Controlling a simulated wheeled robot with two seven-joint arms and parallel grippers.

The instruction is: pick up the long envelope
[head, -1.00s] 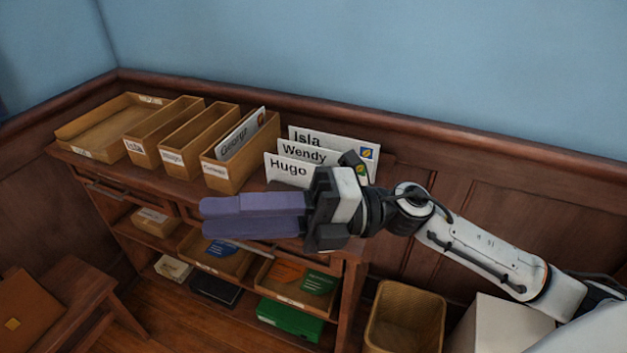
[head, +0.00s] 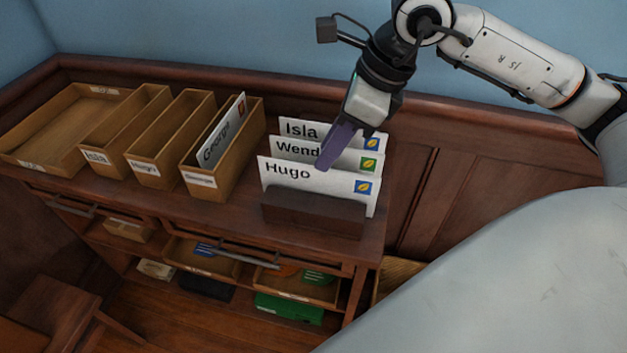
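Three white envelopes stand upright one behind another in a dark wood holder (head: 312,212) on the bookcase top: Hugo (head: 310,188) in front, Wendy (head: 292,148) in the middle, Isla (head: 300,128) at the back. Each has a stamp at its right. I cannot tell for sure which one is the long envelope; overlap hides parts of the rear two. My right gripper (head: 327,160) points down with its purple fingers over the envelopes, tips close to Hugo's top edge. The fingers overlap in this view, so their gap and any contact are unclear. My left gripper is not in view.
Left of the holder stand a wide shallow tray (head: 30,158) and three narrow labelled wooden boxes. The right box (head: 205,185) holds a George envelope (head: 222,132). Shelves below hold trays and a green box (head: 288,310). The wall is close behind.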

